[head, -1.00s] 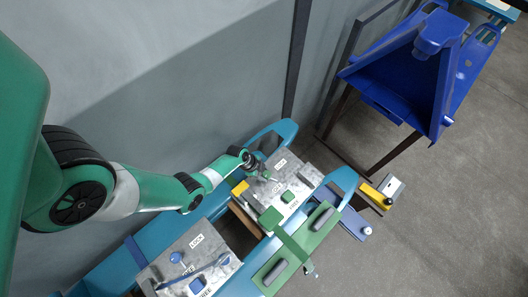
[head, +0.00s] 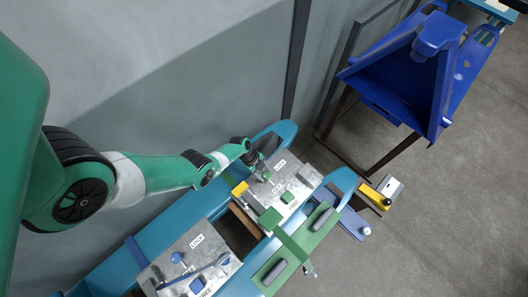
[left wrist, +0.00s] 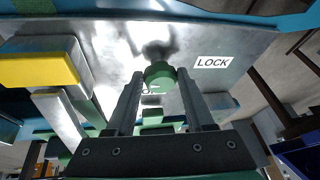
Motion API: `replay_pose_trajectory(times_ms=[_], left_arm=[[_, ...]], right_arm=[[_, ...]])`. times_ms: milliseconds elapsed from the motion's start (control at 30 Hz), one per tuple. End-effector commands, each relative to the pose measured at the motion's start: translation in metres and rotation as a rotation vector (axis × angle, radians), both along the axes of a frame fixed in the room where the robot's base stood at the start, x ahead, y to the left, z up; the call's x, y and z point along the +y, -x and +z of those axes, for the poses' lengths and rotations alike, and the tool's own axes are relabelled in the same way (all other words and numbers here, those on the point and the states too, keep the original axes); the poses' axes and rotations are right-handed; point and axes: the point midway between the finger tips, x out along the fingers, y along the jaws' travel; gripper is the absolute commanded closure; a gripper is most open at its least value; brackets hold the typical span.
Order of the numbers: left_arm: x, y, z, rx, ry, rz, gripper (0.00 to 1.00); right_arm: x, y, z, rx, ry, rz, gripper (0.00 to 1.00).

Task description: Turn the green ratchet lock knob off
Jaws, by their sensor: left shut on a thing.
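The green ratchet lock knob (left wrist: 160,74) stands on a grey metal plate (left wrist: 221,43) in the left wrist view. A white LOCK label (left wrist: 212,62) is to its right. A second label below the knob is partly hidden. My left gripper (left wrist: 161,78) is shut on the knob, one finger on each side of it. In the head view my left gripper (head: 261,171) reaches the plate (head: 300,172) from the upper left. The knob is small there and partly covered by the gripper. My right gripper is not in view.
A yellow block (head: 240,188) is left of the gripper. A green bar with dark handles (head: 296,243) crosses the blue frame. A second plate with a blue knob and lever (head: 190,262) lies lower left. A blue stand (head: 405,85) is upper right. A wall is behind.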

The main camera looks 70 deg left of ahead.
Motion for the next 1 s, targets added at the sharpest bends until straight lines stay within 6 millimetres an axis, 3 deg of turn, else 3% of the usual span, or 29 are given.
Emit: replay_pose_trajectory(times_ms=[167,200,367,733,1000], left_arm=[[0.000,-0.001,0.001,-0.001,0.000,-0.003,1.00],[0.000,-0.001,0.001,-0.001,0.000,-0.003,0.43],[0.000,-0.001,0.001,-0.001,0.000,-0.002,0.17],[0.001,0.001,0.009,0.000,0.001,0.001,0.17],[0.012,0.016,0.061,0.000,0.002,0.003,0.17]], right_arm=[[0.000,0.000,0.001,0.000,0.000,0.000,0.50],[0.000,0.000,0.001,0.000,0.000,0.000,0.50],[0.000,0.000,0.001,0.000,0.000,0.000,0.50],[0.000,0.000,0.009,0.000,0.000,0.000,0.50],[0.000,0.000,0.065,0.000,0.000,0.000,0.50]])
